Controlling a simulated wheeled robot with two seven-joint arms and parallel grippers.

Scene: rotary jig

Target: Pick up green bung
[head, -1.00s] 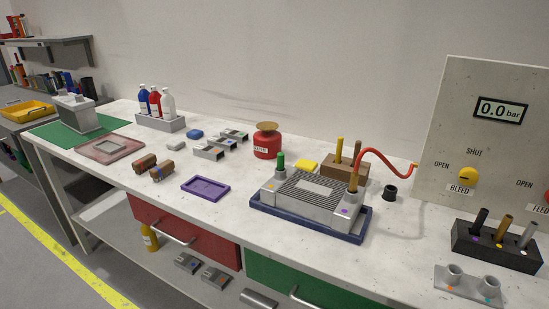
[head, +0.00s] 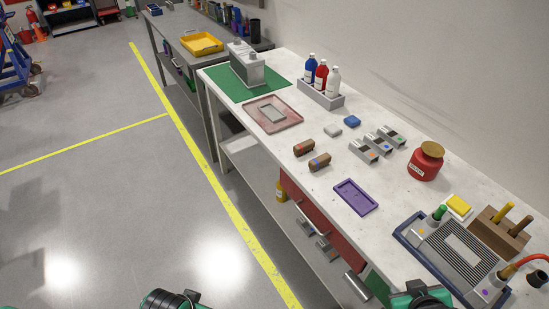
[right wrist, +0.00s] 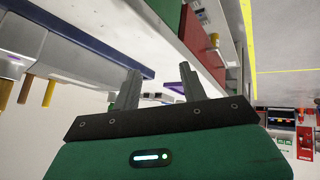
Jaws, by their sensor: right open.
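The green bung (head: 439,212) stands upright at the back left corner of the grey ribbed jig block (head: 460,250), which sits in a dark blue tray (head: 408,236) on the white bench. In the head view only a green and black part of my right arm shows at the bottom edge, in front of the jig. In the right wrist view my right gripper (right wrist: 160,84) has its two fingers apart with nothing between them, beside the bench edge. I cannot make out the bung in that view. My left gripper's fingers are not in view.
A purple tray (head: 357,197), a red pot (head: 425,163), a yellow pad (head: 459,206) and a brown block (head: 492,235) with upright pegs surround the jig. A red hose (head: 530,262) runs at its right. Bare bench lies between the purple tray and the jig.

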